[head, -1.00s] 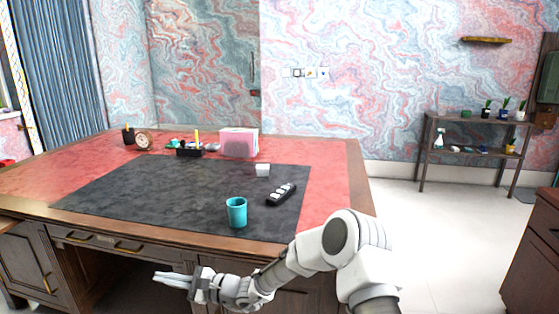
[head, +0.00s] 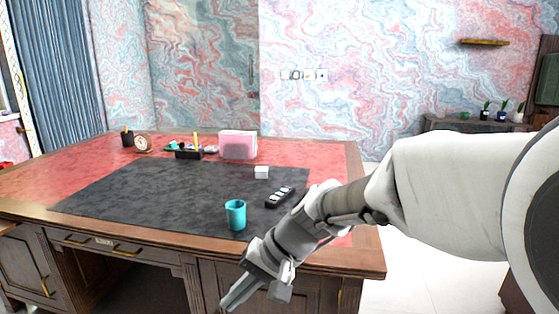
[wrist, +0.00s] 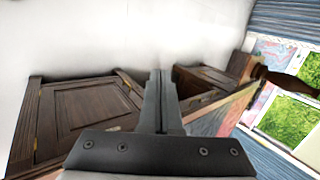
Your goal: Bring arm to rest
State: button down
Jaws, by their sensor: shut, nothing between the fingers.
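My gripper (head: 232,300) is in front of the desk in the head view, below the desktop's front edge and pointing down to the left. Its fingers are together and empty. In the wrist view the closed fingers (wrist: 161,95) point up the picture, with dark wooden furniture and a pale surface beyond them. My arm reaches in from the right side of the head view and crosses in front of the desk's right corner.
The desk (head: 330,257) has a dark mat (head: 130,195) on it. A pink-and-white box (head: 238,145) stands further back. A shelf (head: 440,125) is partly hidden.

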jog(key=s+d+r+t+h, duration=0.2)
jog(key=s+d, duration=0.2)
jog(key=d, duration=0.3)
jog(key=s+d+r+n+t+h, duration=0.1)
jog(key=s+d+h, duration=0.25)
jog(key=d, duration=0.35)
jog(key=s+d+r+t+h, duration=0.2)
jog(key=s+d, duration=0.2)
jog(key=d, duration=0.3)
notch_tip(320, 180, up, 18)
jog(key=p, duration=1.8)
jog(key=shift+s+d, duration=0.15)
jog(key=shift+d, duration=0.25)
